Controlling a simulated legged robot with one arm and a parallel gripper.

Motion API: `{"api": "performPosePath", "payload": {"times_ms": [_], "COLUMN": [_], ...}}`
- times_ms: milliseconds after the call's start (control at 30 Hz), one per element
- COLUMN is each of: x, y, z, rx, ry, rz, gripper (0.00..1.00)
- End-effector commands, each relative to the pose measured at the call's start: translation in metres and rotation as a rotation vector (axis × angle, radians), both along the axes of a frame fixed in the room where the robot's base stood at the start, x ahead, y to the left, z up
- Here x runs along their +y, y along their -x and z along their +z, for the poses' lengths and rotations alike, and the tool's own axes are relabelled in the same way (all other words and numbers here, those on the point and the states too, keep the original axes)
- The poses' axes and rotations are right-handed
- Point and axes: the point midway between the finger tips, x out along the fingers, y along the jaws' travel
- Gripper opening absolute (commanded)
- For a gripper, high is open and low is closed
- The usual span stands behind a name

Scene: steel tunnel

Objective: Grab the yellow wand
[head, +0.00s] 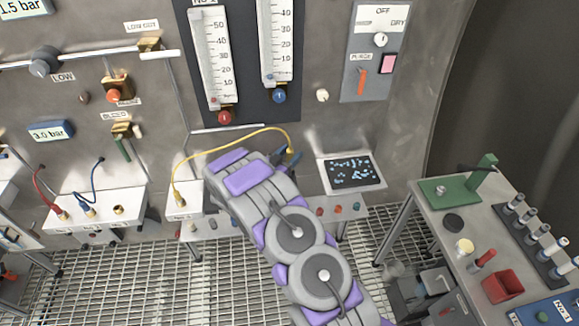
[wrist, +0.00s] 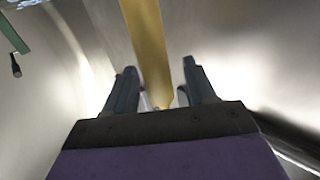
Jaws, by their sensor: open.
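In the wrist view, a long yellow bar (wrist: 146,38), which looks like the yellow wand, runs from the top edge down between the two fingers of my gripper (wrist: 159,72). My gripper is open, with a gap visible on each side of the bar. In the head view, my arm hides most of my gripper (head: 290,157); only dark finger parts show at its far end. A yellow cable (head: 228,139) arches from a small white box at the wall to beside my gripper. The wand itself is not clearly seen there.
A dark speckled panel (head: 352,173) sits close to the right of my gripper. Gauges (head: 216,62) are on the wall above. A side bench (head: 455,215) with a green stand, a red cup and several vials stands at the right. Grating (head: 130,285) covers the floor.

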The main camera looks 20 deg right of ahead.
Motion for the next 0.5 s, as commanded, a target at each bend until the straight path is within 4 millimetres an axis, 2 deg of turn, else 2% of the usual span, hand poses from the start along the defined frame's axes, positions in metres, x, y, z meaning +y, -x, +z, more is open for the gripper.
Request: {"api": "performPosePath", "payload": {"times_ms": [167,500], "x": [0.0002,0.0004], "y": [0.0,0.0001], "z": [0.0,-0.0001], "rx": [0.0,0.001], "ry": [-0.001,0.0], "rz": [0.0,0.0], "gripper": [0.54,0.22]}}
